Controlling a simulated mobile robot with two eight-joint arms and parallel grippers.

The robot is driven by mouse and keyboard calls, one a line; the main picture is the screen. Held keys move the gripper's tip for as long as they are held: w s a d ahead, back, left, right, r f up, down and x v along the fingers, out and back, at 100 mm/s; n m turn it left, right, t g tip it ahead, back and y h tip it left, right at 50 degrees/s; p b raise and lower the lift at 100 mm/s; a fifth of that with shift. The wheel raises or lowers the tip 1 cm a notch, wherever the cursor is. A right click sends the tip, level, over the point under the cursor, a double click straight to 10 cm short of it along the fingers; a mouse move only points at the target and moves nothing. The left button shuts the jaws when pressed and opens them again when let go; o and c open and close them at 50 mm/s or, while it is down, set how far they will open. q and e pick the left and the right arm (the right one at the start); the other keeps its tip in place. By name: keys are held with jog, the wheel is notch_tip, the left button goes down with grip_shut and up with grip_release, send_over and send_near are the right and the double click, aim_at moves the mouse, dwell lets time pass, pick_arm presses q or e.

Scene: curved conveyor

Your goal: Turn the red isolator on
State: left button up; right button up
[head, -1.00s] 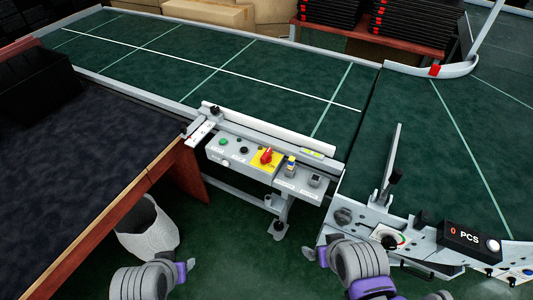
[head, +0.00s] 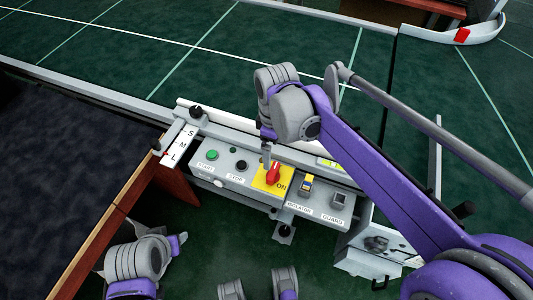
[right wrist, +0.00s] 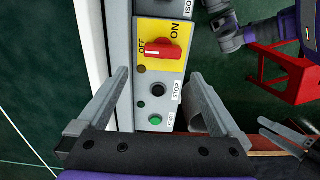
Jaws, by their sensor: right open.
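The red isolator (head: 272,172) is a rotary knob on a yellow plate with OFF and ON labels, mounted on the grey control panel (head: 228,178). In the right wrist view the red knob (right wrist: 165,50) lies crosswise on the plate, ahead of the fingertips. Its exact setting is hard to tell. My right gripper (head: 266,152) is just above the knob in the head view, fingers pointing down. In the right wrist view my right gripper (right wrist: 160,80) is open and empty, its fingers spread on either side of the panel.
A rail runs behind. The green conveyor (head: 200,60) lies beyond, a dark table (head: 70,170) at left.

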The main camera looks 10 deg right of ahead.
aim_at(273, 170)
jog(key=f, duration=0.3)
jog(key=f+b, duration=0.1)
jog(key=f, duration=0.6)
jog(key=shift+s+f+b, duration=0.25)
jog(key=shift+s+b, duration=0.05)
jog(key=shift+b, duration=0.1)
jog(key=shift+c, duration=0.2)
jog(key=c, duration=1)
jog(key=shift+c, duration=0.2)
